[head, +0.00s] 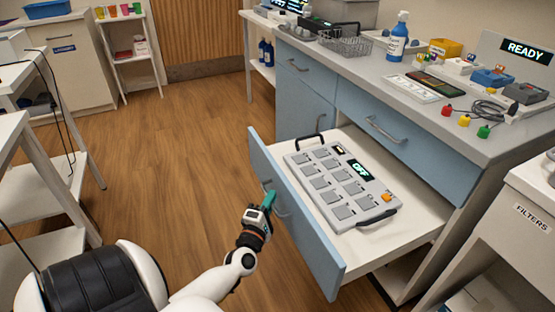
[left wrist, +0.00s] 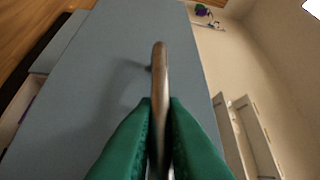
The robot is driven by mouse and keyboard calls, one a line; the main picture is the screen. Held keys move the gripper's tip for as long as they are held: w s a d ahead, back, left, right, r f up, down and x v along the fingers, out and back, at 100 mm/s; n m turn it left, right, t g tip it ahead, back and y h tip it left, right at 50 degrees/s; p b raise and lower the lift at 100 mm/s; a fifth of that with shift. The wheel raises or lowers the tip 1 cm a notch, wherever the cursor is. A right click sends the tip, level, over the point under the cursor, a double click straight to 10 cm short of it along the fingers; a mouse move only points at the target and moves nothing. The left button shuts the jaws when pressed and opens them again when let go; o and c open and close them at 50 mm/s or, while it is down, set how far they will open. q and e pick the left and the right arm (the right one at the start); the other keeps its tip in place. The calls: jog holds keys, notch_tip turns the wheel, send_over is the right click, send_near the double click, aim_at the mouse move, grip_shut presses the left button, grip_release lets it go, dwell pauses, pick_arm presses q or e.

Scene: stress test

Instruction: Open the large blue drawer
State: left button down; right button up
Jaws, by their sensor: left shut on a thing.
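The large blue drawer (head: 300,225) in the lower part of the blue cabinet stands pulled well out, showing its white inside. My left gripper (head: 268,198) is at the drawer's outer face, with its green fingers shut on the metal handle (head: 282,207). In the left wrist view the fingers (left wrist: 160,125) close on both sides of the handle bar (left wrist: 159,75), in front of the blue drawer front (left wrist: 95,85). My right gripper is not in view.
A grey device (head: 342,183) with square pads and an "OFF" display lies in the drawer. Above it, a shut blue drawer (head: 415,140) sits under the crowded grey countertop (head: 365,80). A white unit (head: 510,225) labelled "FILTERS" stands at right. Wood floor (head: 170,160) is clear at left.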

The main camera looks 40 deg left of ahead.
pick_arm(q)
jog(key=shift+f, duration=0.1)
jog(key=c, duration=1.5)
grip_release()
jog(key=v, duration=1.2)
jog(key=shift+d, duration=0.1)
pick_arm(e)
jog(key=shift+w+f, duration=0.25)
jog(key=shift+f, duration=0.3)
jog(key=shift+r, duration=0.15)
